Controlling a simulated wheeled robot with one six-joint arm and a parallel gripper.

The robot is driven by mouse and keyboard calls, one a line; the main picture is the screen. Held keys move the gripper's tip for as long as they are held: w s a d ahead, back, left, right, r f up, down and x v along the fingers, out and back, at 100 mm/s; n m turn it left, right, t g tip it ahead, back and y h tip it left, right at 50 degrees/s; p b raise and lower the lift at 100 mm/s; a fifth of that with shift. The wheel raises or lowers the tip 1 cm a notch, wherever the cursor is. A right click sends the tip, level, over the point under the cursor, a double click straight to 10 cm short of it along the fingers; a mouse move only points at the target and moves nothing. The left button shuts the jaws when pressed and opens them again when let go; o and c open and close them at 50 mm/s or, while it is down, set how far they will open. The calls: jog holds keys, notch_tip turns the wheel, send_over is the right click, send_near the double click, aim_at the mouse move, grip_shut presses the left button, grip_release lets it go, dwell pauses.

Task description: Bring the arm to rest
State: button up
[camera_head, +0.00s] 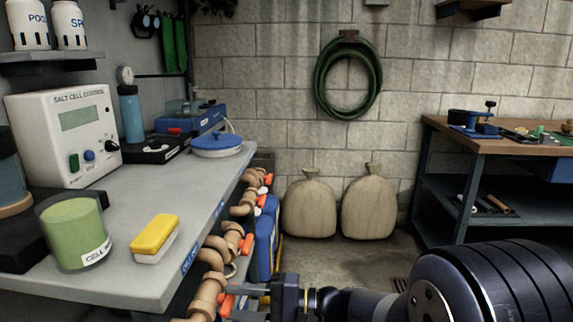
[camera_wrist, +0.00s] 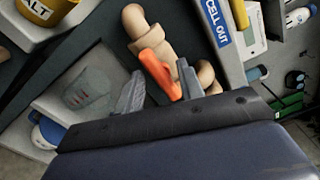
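My gripper (camera_wrist: 160,68) shows in the wrist view with its two grey fingers apart. An orange valve handle (camera_wrist: 158,76) on a tan pipe shows between the fingers, with a gap visible towards the left finger. I cannot tell whether the right finger touches the handle. In the head view my gripper (camera_head: 236,296) is low in the picture, beside the tan pipes (camera_head: 212,282) at the bench's right edge. Its fingers point left towards the pipes, and my dark arm reaches in from the lower right.
A grey bench (camera_head: 110,275) on the left carries a green cup (camera_head: 74,234), a yellow sponge (camera_head: 155,236) and a salt cell control box (camera_head: 66,133). Two sacks (camera_head: 310,208) stand by the back wall. A workbench (camera_head: 500,147) is at right. Some floor between is clear.

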jog(key=shift+r+m+p, duration=0.3)
jog(key=shift+m+p, duration=1.1)
jog(key=shift+p, duration=0.65)
jog(key=shift+w+f+m+p, duration=0.1)
jog(key=shift+m+p, duration=0.5)
jog(key=shift+p, duration=0.05)
jog(key=shift+f, duration=0.1)
